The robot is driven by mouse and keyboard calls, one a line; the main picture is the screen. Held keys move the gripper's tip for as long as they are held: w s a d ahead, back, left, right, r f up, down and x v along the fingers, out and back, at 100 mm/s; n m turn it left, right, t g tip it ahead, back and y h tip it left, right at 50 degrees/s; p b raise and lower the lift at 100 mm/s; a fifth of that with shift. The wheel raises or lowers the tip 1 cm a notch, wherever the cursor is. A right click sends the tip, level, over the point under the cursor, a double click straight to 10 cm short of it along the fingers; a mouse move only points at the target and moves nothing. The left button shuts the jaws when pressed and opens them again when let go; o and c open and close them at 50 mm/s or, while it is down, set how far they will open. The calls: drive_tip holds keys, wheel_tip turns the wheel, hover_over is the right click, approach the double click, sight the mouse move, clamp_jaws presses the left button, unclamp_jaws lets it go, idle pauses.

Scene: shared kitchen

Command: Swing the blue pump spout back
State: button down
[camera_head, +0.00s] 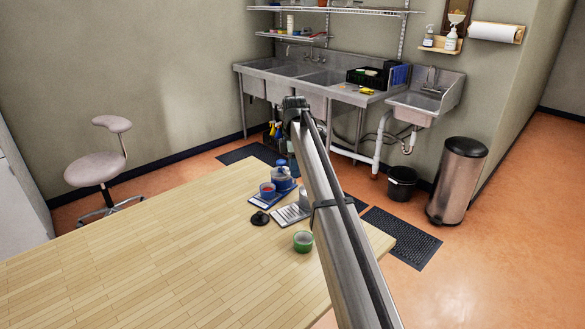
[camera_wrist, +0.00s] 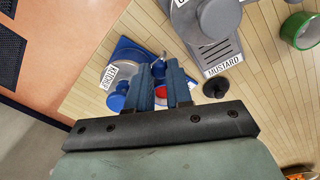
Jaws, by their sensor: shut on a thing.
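The blue pump (camera_head: 282,178) stands on a blue tray (camera_head: 262,203) at the far end of the wooden table. A blue cup with red inside (camera_head: 267,189) stands beside it. In the wrist view, my gripper (camera_wrist: 161,68) points at this blue station, with its two blue-grey fingers close together. It is shut on the spout (camera_wrist: 158,70), which shows only as a small part between the fingertips. The red of the cup shows between the fingers. The fingers hide much of the pump and cup. In the head view my arm covers the area right of the pump.
A grey tray labelled MUSTARD (camera_wrist: 224,62) with a grey pump (camera_wrist: 205,18) stands beside the blue station. A black round lid (camera_head: 260,218) and a green cup (camera_head: 303,241) stand nearby. The table's left and front part (camera_head: 130,265) is clear.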

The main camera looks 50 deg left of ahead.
idle(0.4)
drive_tip(key=c, duration=1)
unclamp_jaws()
drive_tip(key=shift+r, duration=0.1)
wheel_tip(320, 180, up, 14)
drive_tip(key=shift+f, duration=0.15)
